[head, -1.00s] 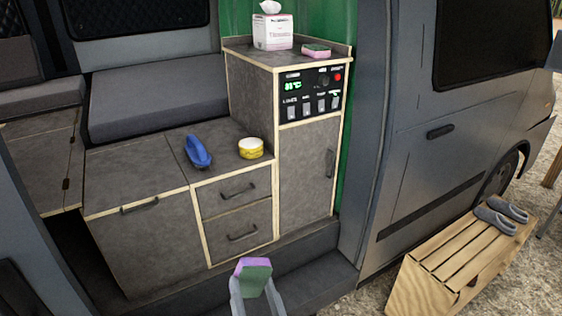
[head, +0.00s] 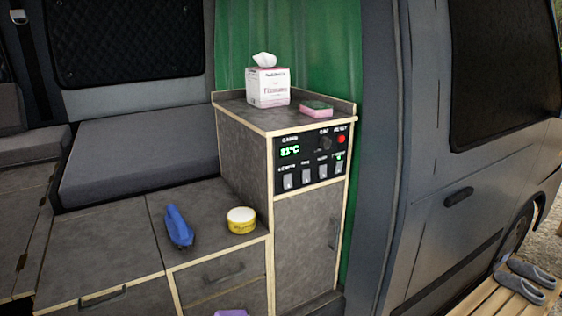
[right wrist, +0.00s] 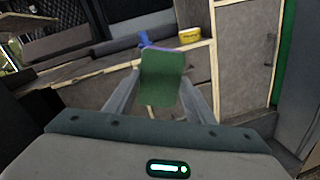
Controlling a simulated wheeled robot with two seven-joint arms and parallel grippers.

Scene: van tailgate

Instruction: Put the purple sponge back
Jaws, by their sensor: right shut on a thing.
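The purple sponge (head: 231,312) shows only as a purple edge at the bottom of the head view. In the right wrist view its green scouring side (right wrist: 162,78) faces the camera, with a thin purple rim at its top. My right gripper (right wrist: 162,92) is shut on the sponge, one finger on each side, and holds it in front of the drawers. A pink sponge with a green top (head: 316,109) lies on the tall cabinet's top (head: 235,107), right of a tissue box (head: 268,87). My left gripper is not in view.
A blue brush-like object (head: 179,226) and a yellow round tin (head: 241,220) sit on the lower counter (head: 112,235). The tall cabinet has a control panel (head: 311,160) with switches. Its top has a raised rim at the back and right. Slippers (head: 528,276) lie on a wooden step outside.

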